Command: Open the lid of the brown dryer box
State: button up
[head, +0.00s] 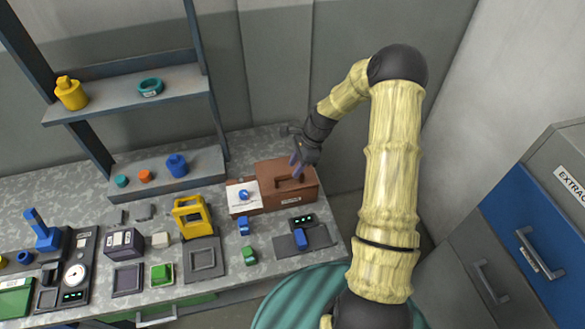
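The brown dryer box (272,207) stands at the right end of the grey counter. Its lid (273,172) looks closed, with a raised handle (289,183) on top. A white sheet or panel (243,198) with a blue knob-like piece (244,194) sits at the box's left side. My gripper (297,162) hangs over the back right part of the lid, close behind the handle. Whether it touches the box, and how far apart its fingers are, cannot be made out at this size.
A yellow frame-like device (193,216) stands left of the box. Small blue (243,226) and green (249,255) pieces lie in front, beside a dark pad with a display (303,238). Shelves (130,92) rise behind left.

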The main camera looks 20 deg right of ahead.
aim_at(290, 175)
jog(key=shift+p+x, duration=0.3)
jog(key=shift+x, duration=1.25)
jog(key=shift+c, duration=0.4)
grip_shut()
jog(key=shift+w+a+r, duration=0.1)
jog(key=shift+r, duration=0.05)
